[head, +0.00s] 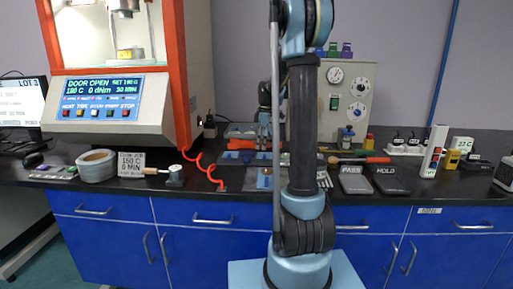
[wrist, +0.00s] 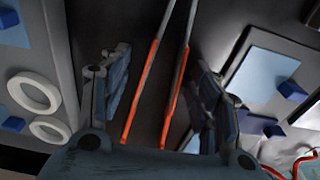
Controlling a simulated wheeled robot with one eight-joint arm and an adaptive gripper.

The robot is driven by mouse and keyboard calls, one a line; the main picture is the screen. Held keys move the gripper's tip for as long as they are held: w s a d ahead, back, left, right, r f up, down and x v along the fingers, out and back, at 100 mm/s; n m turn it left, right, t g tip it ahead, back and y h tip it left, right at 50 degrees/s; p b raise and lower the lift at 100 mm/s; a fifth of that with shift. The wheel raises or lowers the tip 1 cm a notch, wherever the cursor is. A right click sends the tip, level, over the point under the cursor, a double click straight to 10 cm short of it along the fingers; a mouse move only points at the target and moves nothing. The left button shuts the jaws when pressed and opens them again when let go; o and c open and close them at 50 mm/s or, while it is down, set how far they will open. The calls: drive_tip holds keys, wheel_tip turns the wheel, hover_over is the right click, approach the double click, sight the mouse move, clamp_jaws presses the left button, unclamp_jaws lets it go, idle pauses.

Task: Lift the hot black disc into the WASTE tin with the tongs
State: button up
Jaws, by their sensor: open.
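My gripper (wrist: 160,88) is open in the wrist view, with one finger on each side of the tongs (wrist: 146,88). The tongs have two long grey arms with orange grips and lie between the fingers; I cannot tell whether either finger touches them. In the head view the gripper is mostly hidden behind my arm. The rheometer (head: 107,103) stands at the left with its chamber open, and its screen reads DOOR OPEN. I cannot make out the black disc. No WASTE label is readable; a round grey ring-like object (head: 97,167) stands in front of the rheometer.
A wooden-handled tool (head: 155,171) and a small sign (head: 131,163) lie near the ring. A red coiled hose (head: 205,168) hangs beside the rheometer. A cream gauge box (head: 350,105) stands behind my arm. Dark PASS (head: 354,182) and HOLD (head: 390,182) pads lie right of it.

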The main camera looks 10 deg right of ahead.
drive_tip(key=c, duration=0.7)
wheel_tip(320, 180, up, 12)
idle(0.7)
